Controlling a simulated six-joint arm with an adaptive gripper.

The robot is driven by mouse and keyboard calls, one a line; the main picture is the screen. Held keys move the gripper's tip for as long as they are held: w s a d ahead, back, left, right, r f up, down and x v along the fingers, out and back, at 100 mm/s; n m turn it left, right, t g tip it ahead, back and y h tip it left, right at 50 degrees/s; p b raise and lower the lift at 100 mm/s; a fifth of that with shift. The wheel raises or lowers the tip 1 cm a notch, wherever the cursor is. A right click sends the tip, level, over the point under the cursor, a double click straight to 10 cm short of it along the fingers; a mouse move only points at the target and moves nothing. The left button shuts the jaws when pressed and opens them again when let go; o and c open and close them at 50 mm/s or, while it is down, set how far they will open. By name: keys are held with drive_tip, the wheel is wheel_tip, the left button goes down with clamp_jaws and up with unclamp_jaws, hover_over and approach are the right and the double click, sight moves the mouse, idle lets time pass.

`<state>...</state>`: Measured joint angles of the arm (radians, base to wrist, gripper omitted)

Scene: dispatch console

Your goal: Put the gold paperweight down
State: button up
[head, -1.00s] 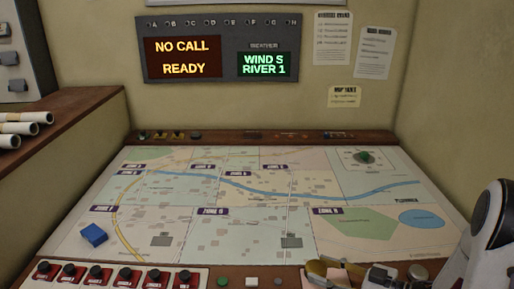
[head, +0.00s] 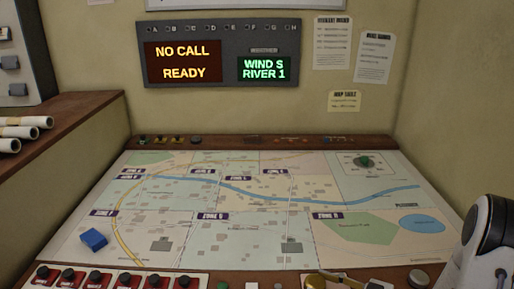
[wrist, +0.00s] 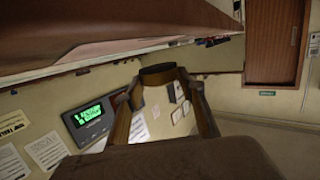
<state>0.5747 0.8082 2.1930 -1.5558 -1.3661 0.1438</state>
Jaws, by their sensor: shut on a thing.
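My gripper (wrist: 160,84) shows in the wrist view with its two fingers shut on the gold paperweight (wrist: 158,75). The paperweight looks like a small round piece with a dark end, held between the fingertips. Its gold colour looks brownish in this shade. Whether the paperweight touches any surface is hidden.
A zone map (head: 255,235) covers the console top. A blue block (head: 94,238) lies on its left part, and a green round piece (head: 365,161) is at the far right. Red-labelled switches (head: 95,279) line the front left. A grey knob (head: 418,278) is at the front right.

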sight(323, 286)
drive_tip(key=shift+s+a+f, duration=0.1)
drive_tip(key=shift+s+f, duration=0.05)
drive_tip(key=shift+f, duration=0.4)
drive_tip(key=shift+s+a+f, duration=0.1)
drive_tip(key=shift+f, duration=0.45)
drive_tip(key=shift+r, duration=3.45)
drive_tip(key=shift+d, duration=0.1)
drive_tip(key=shift+w+f, duration=0.2)
drive_tip(key=shift+f, duration=0.15)
wheel_tip(323, 286, down, 5)
drive_tip(key=shift+r, duration=0.2)
drive_tip(key=shift+s+f, duration=0.2)
drive_tip(key=shift+f, duration=0.6)
drive_tip(key=shift+r, duration=0.1)
